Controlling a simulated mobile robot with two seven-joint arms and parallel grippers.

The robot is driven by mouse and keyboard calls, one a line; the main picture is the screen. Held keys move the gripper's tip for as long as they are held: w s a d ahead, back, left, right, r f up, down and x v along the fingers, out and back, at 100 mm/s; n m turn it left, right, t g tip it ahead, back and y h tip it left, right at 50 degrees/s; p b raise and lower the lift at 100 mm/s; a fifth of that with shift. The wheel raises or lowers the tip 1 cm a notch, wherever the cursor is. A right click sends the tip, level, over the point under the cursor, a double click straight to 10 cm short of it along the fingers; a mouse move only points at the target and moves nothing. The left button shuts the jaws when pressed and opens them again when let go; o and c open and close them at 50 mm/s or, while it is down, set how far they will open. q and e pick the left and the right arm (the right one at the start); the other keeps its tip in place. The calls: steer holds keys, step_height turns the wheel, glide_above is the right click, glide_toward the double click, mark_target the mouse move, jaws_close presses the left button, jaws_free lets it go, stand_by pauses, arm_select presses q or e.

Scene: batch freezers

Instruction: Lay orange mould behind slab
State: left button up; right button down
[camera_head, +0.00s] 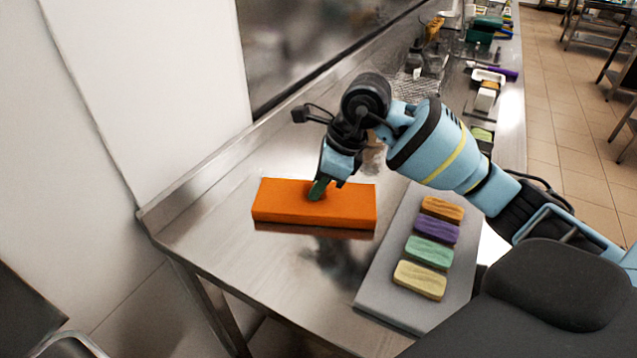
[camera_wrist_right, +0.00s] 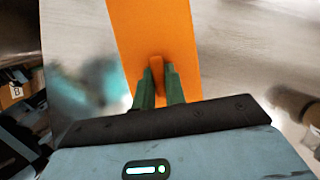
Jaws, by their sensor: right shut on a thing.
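The orange mould (camera_head: 315,207) is a long flat block over the left part of the steel counter, with its reflection just below it. My right gripper (camera_head: 318,189) is shut on it at the middle of its top. In the right wrist view the green fingers (camera_wrist_right: 158,88) close on a small raised tab of the orange mould (camera_wrist_right: 155,30). Whether the mould touches the counter is hard to tell. The grey slab (camera_head: 385,285) lies to the right and nearer, with orange, purple, green and yellow bars (camera_head: 429,252) in a row on it. My left gripper is not in view.
The steel counter (camera_head: 210,225) is bare around the mould. A wall with a raised backsplash (camera_head: 195,178) bounds it on the left. Farther along stand a wire rack (camera_head: 415,88), a white tray (camera_head: 488,77) and several tools. The counter's front edge runs below the mould.

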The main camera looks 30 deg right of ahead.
steer(key=shift+f, duration=0.1)
steer(key=c, duration=1.5)
jaws_free()
steer(key=shift+o, duration=0.2)
steer(key=v, duration=1.2)
